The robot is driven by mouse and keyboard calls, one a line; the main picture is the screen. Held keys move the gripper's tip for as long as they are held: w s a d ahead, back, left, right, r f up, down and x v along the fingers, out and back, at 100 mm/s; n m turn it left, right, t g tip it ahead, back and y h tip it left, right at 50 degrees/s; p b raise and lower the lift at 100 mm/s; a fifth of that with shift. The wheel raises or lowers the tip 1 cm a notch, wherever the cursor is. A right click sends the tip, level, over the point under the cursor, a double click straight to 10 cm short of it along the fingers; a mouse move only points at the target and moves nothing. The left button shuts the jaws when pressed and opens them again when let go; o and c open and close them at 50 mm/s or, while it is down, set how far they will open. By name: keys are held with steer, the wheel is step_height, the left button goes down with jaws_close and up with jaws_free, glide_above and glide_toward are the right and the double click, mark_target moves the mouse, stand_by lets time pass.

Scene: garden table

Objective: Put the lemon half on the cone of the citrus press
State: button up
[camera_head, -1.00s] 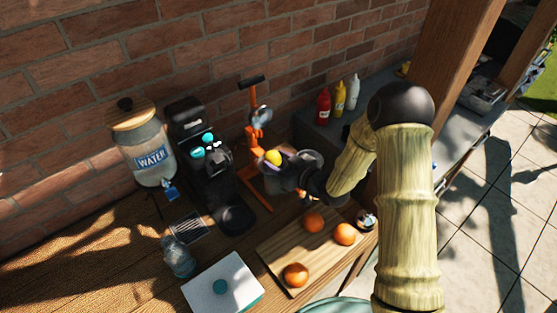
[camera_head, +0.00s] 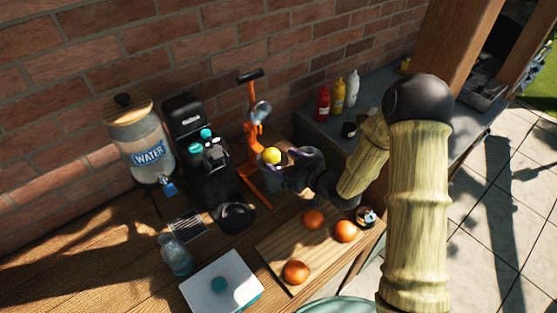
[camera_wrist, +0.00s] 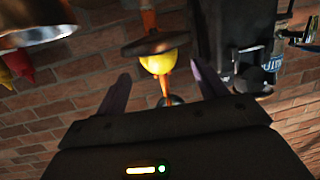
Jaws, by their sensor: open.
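The yellow lemon half (camera_head: 272,156) sits at the orange citrus press (camera_head: 253,128). In the wrist view, which is upside down, the lemon half (camera_wrist: 165,61) rests on the press's dark cup (camera_wrist: 153,45). The cone is not visible, so I cannot tell how well the lemon is seated on it. My gripper (camera_head: 287,165) is open and just right of the lemon in the head view. In the wrist view its two purple fingers are spread to either side of the lemon, with nothing between them close to the palm.
A black coffee machine (camera_head: 195,140) and a water dispenser (camera_head: 144,150) stand left of the press. A cutting board (camera_head: 280,252) with oranges lies in front. Sauce bottles (camera_head: 338,97) stand behind on the right. A white box (camera_head: 205,290) is at the front.

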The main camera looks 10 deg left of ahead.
steer(key=b+v, duration=0.2)
steer(key=v, duration=0.7)
steer(key=shift+w, duration=0.1)
stand_by(0.3)
steer(key=d+f+m+h, duration=0.2)
steer(key=d+m+h, duration=0.3)
steer(key=d+h, duration=0.55)
steer(key=s+d+r+m+g+h, duration=0.1)
steer(key=s+d+m+g, duration=0.2)
steer(key=s, duration=0.4)
steer(key=s+d+r+m+g+h, duration=0.1)
steer(key=s+d+r+m+g, duration=0.1)
steer(key=s, duration=0.5)
steer(key=shift+s+d+m+g, duration=0.15)
steer(key=shift+d+m+g, duration=0.25)
steer(key=shift+d+g, duration=0.25)
